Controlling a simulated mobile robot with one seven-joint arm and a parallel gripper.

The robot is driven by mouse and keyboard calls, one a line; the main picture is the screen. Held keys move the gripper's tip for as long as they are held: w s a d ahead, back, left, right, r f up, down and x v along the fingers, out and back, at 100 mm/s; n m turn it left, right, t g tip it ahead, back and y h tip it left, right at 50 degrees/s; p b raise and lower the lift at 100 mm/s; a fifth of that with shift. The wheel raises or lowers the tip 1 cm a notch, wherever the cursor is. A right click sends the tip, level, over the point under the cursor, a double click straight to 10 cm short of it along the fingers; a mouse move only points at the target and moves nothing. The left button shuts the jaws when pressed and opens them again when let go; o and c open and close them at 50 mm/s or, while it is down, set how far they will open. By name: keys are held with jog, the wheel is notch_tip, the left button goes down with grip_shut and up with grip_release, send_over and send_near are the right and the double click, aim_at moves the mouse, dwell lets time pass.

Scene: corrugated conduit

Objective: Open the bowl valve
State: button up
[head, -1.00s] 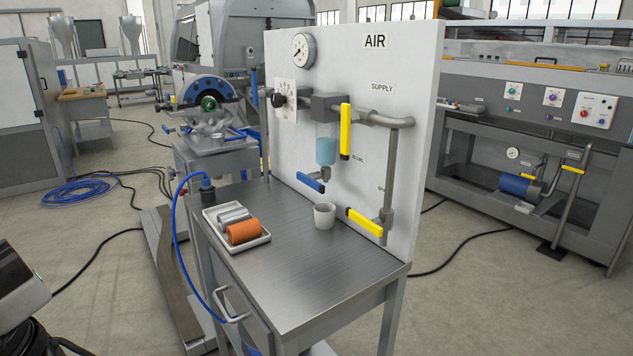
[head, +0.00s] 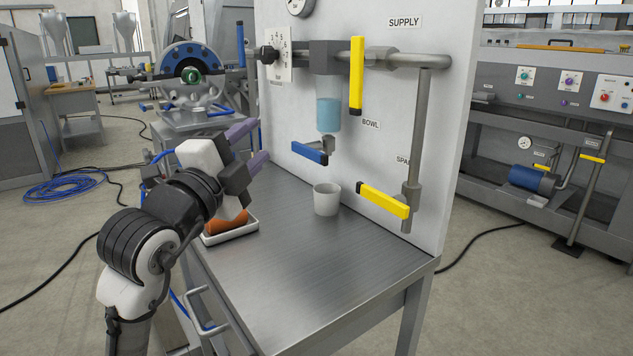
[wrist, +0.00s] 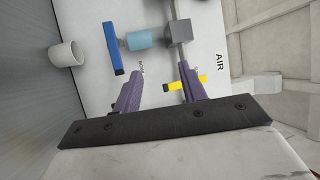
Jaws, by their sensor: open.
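The bowl valve's blue lever (head: 310,152) sticks out to the left below the clear bowl (head: 328,115) of blue liquid, by the BOWL label (head: 371,122) on the white panel. In the wrist view the blue lever (wrist: 112,47) lies up and left of my fingers, beside the bowl (wrist: 138,39). My gripper (head: 252,145) is open and empty, its purple fingers pointing toward the panel. It is left of the lever in the head view, apart from it. It also shows in the wrist view (wrist: 160,72).
A yellow lever (head: 356,76) stands upright by the supply pipe. Another yellow lever (head: 384,201) sticks out lower right. A white cup (head: 326,198) stands on the metal bench below the blue lever.

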aim_at(316, 158)
jog(key=w+d+f+m+g, duration=0.2)
jog(key=d+f+m+g, duration=0.1)
jog(key=f, duration=0.4)
jog(key=x, duration=0.4)
jog(key=p+x, duration=0.1)
jog(key=x, duration=0.4)
jog(key=p+x, duration=0.1)
jog(key=x, duration=0.3)
jog(key=shift+d+r, duration=0.3)
grip_shut()
